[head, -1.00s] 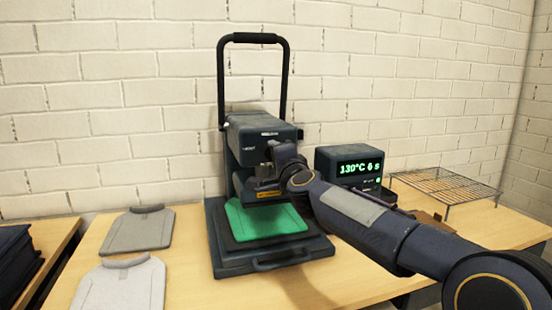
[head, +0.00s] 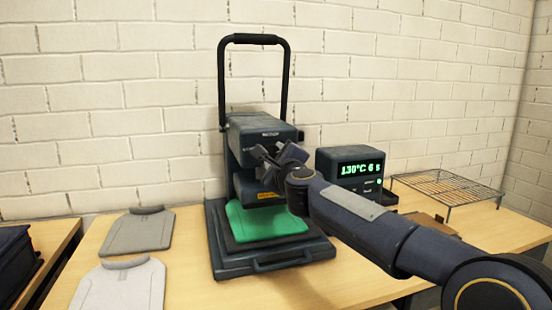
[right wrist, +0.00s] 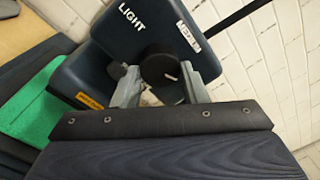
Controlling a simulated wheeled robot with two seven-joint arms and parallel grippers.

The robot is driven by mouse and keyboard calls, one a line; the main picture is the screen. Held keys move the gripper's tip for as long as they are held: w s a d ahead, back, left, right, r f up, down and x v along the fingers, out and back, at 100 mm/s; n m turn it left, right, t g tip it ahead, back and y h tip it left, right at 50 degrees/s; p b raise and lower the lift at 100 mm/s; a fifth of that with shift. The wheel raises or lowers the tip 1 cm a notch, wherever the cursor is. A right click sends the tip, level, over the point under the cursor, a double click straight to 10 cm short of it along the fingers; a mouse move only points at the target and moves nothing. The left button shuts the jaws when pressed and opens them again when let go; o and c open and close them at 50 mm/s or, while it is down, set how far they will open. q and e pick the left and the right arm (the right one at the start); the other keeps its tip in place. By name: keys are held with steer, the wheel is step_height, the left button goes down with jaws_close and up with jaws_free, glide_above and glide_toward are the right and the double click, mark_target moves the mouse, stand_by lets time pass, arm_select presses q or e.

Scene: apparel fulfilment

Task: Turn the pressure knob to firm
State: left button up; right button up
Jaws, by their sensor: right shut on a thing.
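The dark round pressure knob (right wrist: 158,68) is on the front of the heat press head (head: 262,132). In the right wrist view the knob sits between the two grey fingers of my right gripper (right wrist: 160,88), which is shut on it. A small white mark on the knob points to the lower right of that view, away from the word LIGHT and towards the right finger. A small white label beside the knob looks like MEDIUM. No firm label can be seen. In the head view my right gripper (head: 272,160) covers the knob. My left gripper is not in view.
A green garment (head: 265,222) lies on the press's lower plate under the head. A control box (head: 326,165) reading about 130°C stands to the right, with a wire rack (head: 450,184) beyond it. Two grey shirt-shaped pieces (head: 138,230) lie on the left of the table.

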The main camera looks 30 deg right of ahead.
steer(key=shift+f+m, duration=0.15)
steer(key=shift+m, duration=0.25)
steer(key=o, duration=1)
steer(key=shift+c, duration=0.2)
steer(key=v, duration=0.7)
steer(key=shift+s, duration=0.4)
steer(key=shift+a, duration=0.15)
